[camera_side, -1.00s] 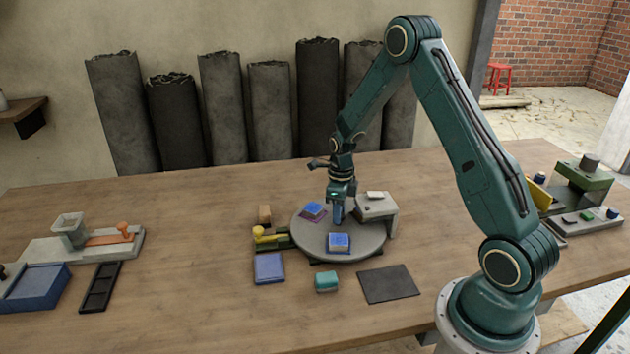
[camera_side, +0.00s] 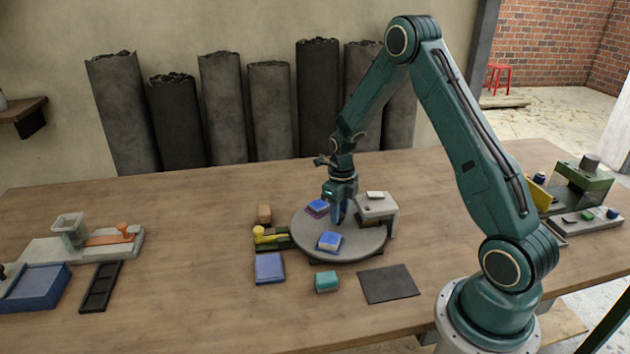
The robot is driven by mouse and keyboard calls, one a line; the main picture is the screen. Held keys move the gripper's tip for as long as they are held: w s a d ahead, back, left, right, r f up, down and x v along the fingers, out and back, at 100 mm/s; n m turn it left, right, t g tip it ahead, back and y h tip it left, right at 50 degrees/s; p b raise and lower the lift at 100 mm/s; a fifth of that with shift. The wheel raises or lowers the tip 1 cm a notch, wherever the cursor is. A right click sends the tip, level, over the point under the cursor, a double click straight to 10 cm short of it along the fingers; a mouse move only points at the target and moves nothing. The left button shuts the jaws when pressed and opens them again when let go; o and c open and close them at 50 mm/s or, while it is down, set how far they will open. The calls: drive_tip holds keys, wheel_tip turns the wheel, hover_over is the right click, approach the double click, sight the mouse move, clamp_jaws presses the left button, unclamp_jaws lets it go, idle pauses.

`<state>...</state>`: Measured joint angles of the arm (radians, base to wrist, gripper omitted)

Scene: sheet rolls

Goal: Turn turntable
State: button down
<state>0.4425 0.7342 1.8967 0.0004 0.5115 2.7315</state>
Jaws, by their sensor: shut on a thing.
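The turntable (camera_side: 356,246) is a round grey disc on the table, in front of my arm. Two blue-topped blocks sit on it: one at the front (camera_side: 329,241) and one at the back left (camera_side: 317,207). My gripper (camera_side: 338,220) points down over the middle of the disc, between the blocks, with its fingers at the turntable. It is shut; the part it grips is hidden by the fingers. A grey box-shaped station (camera_side: 378,208) stands at the disc's right rear edge.
Left of the disc are a yellow-handled green device (camera_side: 270,238), a brown block (camera_side: 264,214) and a blue pad (camera_side: 269,267). A teal block (camera_side: 327,281) and a dark mat (camera_side: 388,284) lie in front.

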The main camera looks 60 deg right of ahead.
drive_tip(key=c, duration=1)
unclamp_jaws()
drive_tip(key=shift+r, duration=0.1)
wheel_tip(320, 180, up, 14)
drive_tip(key=shift+f, duration=0.15)
